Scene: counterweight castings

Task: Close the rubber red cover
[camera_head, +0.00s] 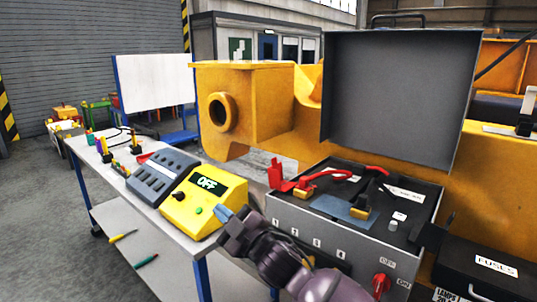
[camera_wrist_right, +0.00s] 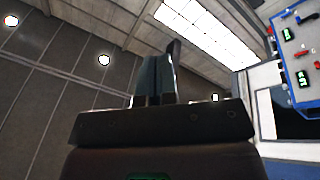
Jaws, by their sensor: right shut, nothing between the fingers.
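The red cover (camera_head: 276,173) stands upright at the left rear corner of the open grey box (camera_head: 325,238). Beside it a red cable (camera_head: 340,173) runs to a brass-coloured terminal (camera_head: 304,192). My right gripper (camera_head: 226,212) is in front of the box's left end, over the yellow meter's right edge, apart from the red cover. Its blue-grey fingers are together and empty; they also show in the right wrist view (camera_wrist_right: 158,80). The red cover is not visible in the wrist view. My left gripper is not in view.
The box's large grey lid (camera_head: 400,95) stands open. A yellow meter reading OFF (camera_head: 190,205) and a grey switch unit (camera_head: 158,178) sit on the white bench (camera_head: 110,178). A yellow casting (camera_head: 270,100) stands behind.

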